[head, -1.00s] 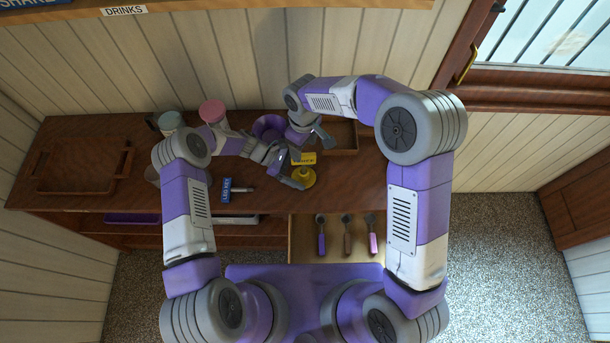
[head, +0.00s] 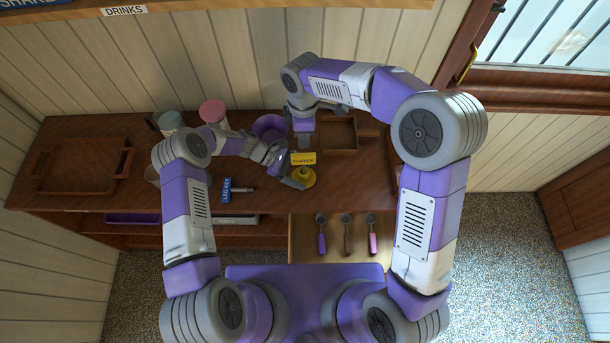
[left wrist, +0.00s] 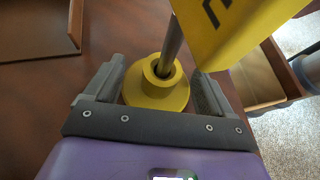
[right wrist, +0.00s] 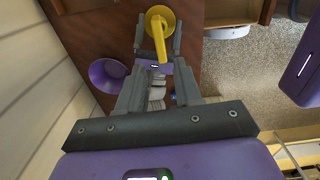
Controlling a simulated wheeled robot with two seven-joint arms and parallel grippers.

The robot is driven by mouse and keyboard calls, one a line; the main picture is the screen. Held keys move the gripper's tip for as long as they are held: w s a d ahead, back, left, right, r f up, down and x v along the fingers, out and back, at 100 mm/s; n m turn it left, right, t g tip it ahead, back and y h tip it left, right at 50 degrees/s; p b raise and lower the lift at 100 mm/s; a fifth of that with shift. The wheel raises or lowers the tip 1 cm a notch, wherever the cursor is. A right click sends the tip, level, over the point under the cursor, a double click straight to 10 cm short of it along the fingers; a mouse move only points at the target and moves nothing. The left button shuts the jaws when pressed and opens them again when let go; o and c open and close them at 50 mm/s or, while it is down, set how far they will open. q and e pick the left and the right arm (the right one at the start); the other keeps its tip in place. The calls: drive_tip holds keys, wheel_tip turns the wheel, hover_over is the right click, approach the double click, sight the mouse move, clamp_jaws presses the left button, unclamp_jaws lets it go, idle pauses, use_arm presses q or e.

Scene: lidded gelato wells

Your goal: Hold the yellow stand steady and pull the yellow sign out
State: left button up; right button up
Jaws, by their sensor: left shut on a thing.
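The yellow stand (head: 303,179) is a round base with a raised collar, upright on the wooden counter. The yellow sign (head: 303,158) stands above it; in the left wrist view its grey rod (left wrist: 172,45) sits in the collar of the stand (left wrist: 160,92). My left gripper (left wrist: 158,68) is shut on the stand, a finger on either side of it. My right gripper (head: 304,142) points down behind the sign, apart from it. In the right wrist view its fingers (right wrist: 160,78) are spread and empty, with the sign (right wrist: 158,42) seen edge-on beyond them.
A purple bowl (head: 269,127) and a pink-lidded tub (head: 213,112) stand behind my left arm. A blue sign (head: 227,190) with a grey rod lies at left. A wooden tray (head: 341,151) is right of the sign. An open drawer (head: 300,245) with scoops is in front.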

sight(303, 155)
use_arm(q)
drive_tip(key=shift+a+f, duration=0.2)
drive_tip(key=shift+f, duration=0.1)
use_arm(e)
drive_tip(key=shift+f, duration=4.4)
clamp_jaws()
drive_tip(key=shift+r, duration=0.2)
drive_tip(key=shift+r, duration=0.35)
drive_tip(key=shift+r, duration=0.1)
use_arm(q)
drive_tip(key=shift+s, duration=0.1)
use_arm(e)
drive_tip(key=shift+r, duration=2.6)
